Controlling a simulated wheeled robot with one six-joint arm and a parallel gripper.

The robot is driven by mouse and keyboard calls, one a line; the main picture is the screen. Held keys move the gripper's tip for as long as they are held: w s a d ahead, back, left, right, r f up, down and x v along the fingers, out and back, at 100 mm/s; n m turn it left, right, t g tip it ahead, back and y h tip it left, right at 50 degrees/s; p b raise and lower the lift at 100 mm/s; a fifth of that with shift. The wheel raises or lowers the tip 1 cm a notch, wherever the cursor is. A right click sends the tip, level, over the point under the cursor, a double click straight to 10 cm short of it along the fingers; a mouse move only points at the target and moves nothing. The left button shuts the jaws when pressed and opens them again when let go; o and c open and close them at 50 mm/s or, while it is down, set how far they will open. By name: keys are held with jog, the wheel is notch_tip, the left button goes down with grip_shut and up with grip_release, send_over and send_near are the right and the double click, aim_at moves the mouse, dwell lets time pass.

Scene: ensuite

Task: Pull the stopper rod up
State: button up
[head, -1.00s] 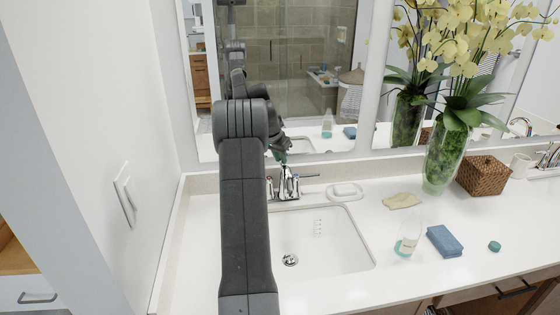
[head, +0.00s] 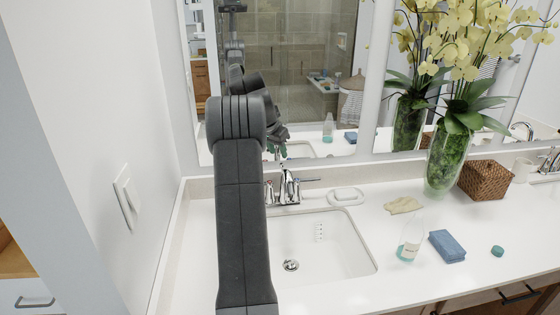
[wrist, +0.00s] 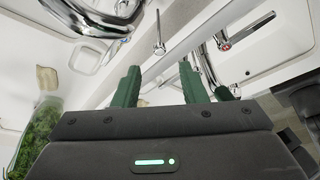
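The stopper rod (wrist: 159,32) shows in the wrist view as a thin metal rod with a small knob at its end. My gripper (wrist: 158,80) has green fingers spread apart, with nothing between them. The knob lies just beyond the fingertips, roughly in line with the gap, and looks apart from them. I cannot make out the rod clearly there.
The faucet handles and spout stand close around the fingers. A soap dish (head: 346,196) and a cloth (head: 403,205) lie to the right. The mirror is behind.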

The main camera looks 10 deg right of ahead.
aim_at(281, 165)
jog(key=v, duration=0.8)
jog(key=shift+r+b, duration=0.2)
jog(key=shift+b, duration=0.2)
jog(key=shift+f, duration=0.15)
jog(key=x, duration=0.7)
jog(key=p+x, duration=0.1)
jog(key=x, duration=0.7)
jog(key=shift+s+a+f+p, duration=0.15)
jog(key=shift+s+a+p, duration=0.05)
jog(key=shift+p, duration=0.1)
jog(key=shift+f, duration=0.4)
